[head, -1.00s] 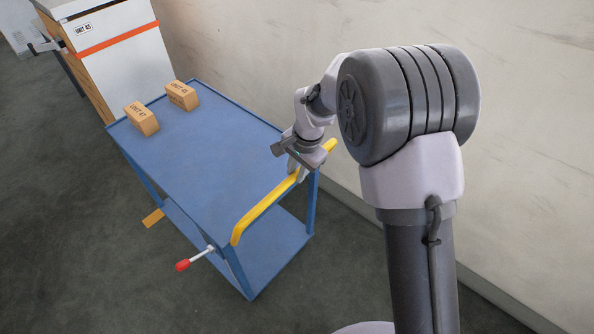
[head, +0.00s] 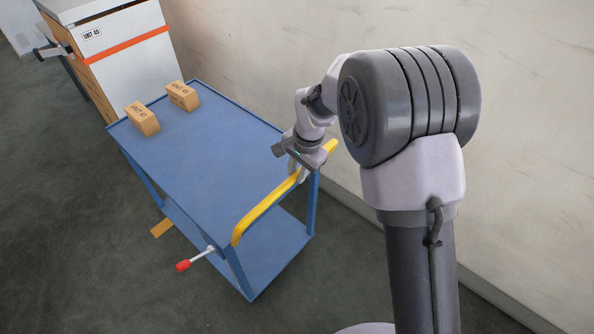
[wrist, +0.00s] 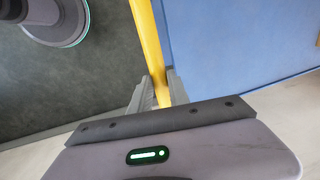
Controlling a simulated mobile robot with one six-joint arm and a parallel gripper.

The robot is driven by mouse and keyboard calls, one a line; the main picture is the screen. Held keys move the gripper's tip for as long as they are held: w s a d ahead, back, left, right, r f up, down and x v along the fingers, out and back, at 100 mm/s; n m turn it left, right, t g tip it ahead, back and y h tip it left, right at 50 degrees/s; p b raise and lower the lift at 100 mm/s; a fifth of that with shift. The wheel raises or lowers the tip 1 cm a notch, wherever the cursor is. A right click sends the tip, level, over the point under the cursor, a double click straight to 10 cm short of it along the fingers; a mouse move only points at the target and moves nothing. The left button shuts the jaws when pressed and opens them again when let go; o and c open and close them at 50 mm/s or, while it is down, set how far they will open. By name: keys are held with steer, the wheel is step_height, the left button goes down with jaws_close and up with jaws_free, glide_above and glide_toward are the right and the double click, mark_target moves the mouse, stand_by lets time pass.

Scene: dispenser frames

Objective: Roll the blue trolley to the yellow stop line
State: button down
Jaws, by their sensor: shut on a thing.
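The blue trolley (head: 205,160) stands on the floor ahead of me, with a yellow push handle (head: 262,208) at its near end. My gripper (head: 297,175) is shut on the handle toward its right end. In the wrist view the fingers of my gripper (wrist: 161,85) sit on both sides of the yellow bar (wrist: 147,40). A lever with a red knob (head: 183,266) sticks out at the near left corner.
Two small cardboard boxes (head: 143,118) (head: 183,96) lie on the trolley's far end. A white and wooden cabinet (head: 128,62) with an orange stripe stands just beyond that end. A pale wall (head: 530,150) runs along the right. Dark floor (head: 60,220) is clear on the left.

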steer(key=c, duration=1.3)
jaws_free()
steer(key=shift+o, duration=0.2)
step_height(320, 180, up, 17)
steer(key=s+d+p, duration=0.2)
steer(key=d+p, duration=0.1)
steer(key=p, duration=0.1)
steer(key=s+d+r+n+t+b, duration=0.1)
steer(key=s+d+r+t+b, duration=0.1)
steer(key=s+d+b, duration=0.45)
steer(key=s+d+r+n+t+b, duration=0.1)
steer(key=s+d, duration=0.2)
steer(key=s, duration=0.7)
steer(key=s+d+f+t+b, duration=0.1)
steer(key=s+f, duration=0.3)
steer(key=s, duration=0.4)
steer(key=shift+s+d+n+t+b, duration=0.3)
steer(key=shift+s+d+n+b, duration=0.1)
steer(key=shift+d+b, duration=0.25)
